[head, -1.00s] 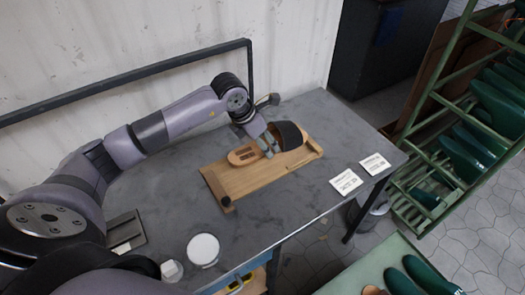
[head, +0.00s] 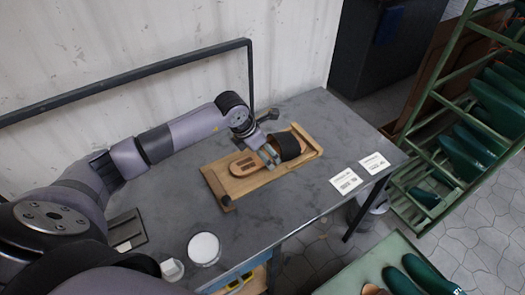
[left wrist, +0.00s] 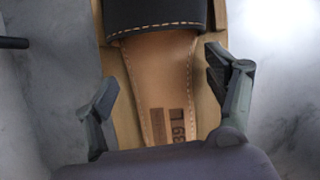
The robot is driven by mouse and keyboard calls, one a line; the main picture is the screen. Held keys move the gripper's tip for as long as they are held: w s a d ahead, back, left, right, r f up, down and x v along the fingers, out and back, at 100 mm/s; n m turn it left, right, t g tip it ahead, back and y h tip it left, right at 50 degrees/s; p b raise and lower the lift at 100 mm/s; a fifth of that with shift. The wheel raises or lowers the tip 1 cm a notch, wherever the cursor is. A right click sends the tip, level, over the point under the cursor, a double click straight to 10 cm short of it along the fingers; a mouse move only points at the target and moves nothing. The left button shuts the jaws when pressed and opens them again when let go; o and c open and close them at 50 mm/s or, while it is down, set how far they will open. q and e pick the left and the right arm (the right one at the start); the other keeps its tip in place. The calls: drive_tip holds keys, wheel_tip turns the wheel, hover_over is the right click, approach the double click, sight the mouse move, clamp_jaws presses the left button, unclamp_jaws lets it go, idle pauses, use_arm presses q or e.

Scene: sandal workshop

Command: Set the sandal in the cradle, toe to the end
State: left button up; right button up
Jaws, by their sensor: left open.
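The sandal (head: 247,165), tan-soled with a wide black strap, lies on the wooden cradle (head: 229,187), sole down. Its strapped toe half points to the cradle's right end, close to the raised end piece (head: 312,147); I cannot tell whether they touch. My left gripper (head: 270,157) is open over the sandal's middle, just behind the strap. In the left wrist view, its two fingers (left wrist: 163,82) stand apart on either side of the sandal (left wrist: 160,75), with the black strap beyond them. My right gripper is not in view.
Two white cards (head: 346,181) lie at the table's right edge. A white round container (head: 204,249) stands near the front edge. A dark rail (head: 125,78) runs along the wall behind. A green rack (head: 440,150) with boots stands right.

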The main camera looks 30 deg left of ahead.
use_arm(q)
drive_tip(key=v, duration=1.2)
drive_tip(key=shift+b, duration=0.3)
